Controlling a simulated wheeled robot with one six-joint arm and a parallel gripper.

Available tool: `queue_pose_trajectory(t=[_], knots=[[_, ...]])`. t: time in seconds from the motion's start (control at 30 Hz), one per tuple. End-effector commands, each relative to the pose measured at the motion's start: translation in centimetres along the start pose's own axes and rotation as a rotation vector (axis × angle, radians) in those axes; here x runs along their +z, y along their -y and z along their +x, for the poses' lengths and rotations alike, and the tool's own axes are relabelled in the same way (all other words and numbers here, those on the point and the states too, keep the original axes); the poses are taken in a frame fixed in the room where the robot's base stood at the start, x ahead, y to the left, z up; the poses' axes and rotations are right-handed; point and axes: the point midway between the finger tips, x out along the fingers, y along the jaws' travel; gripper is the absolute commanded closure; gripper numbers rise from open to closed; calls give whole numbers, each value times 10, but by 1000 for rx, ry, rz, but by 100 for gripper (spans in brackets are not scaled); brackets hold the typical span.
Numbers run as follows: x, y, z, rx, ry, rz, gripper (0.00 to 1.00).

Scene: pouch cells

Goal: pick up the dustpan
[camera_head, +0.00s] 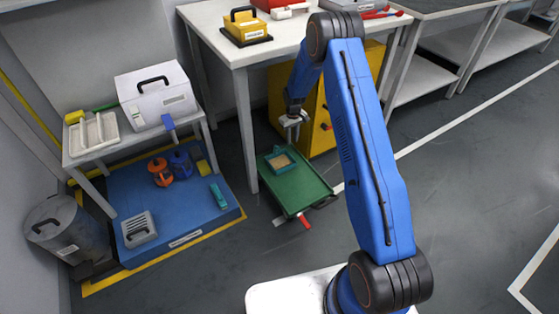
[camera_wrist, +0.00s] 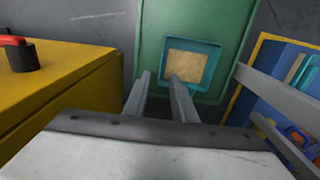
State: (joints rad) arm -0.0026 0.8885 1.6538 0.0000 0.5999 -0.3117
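A shallow teal pan (camera_head: 280,161) with a tan inside lies on the far part of the low green cart (camera_head: 302,189). It is the likeliest dustpan, but I cannot tell for certain. In the wrist view the pan (camera_wrist: 190,61) shows just beyond my fingertips, on the green surface. My gripper (camera_head: 291,125) hangs above the far end of the cart, beside the yellow cabinet, pointing down. In the wrist view the two fingers of my gripper (camera_wrist: 159,76) stand apart with nothing between them. They look clear of the pan.
The yellow cabinet (camera_wrist: 75,90) stands close on the left in the wrist view. A grey table leg (camera_head: 246,140) rises beside the cart. A blue mat (camera_head: 180,225) holds a grey vented item (camera_head: 138,229) and several small things. Floor right of the cart is clear.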

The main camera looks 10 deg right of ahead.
Motion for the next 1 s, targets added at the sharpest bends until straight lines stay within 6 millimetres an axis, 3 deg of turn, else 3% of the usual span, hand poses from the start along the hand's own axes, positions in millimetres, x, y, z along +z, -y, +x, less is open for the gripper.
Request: queue_pose_trajectory(t=[0.1,0.3,0.63,1.0], knots=[[1,0,23,-1,2,0,76],[0,0,50,0,0,0,76],[0,1,68,0,0,0,76],[0,3,111,0,0,0,76]])
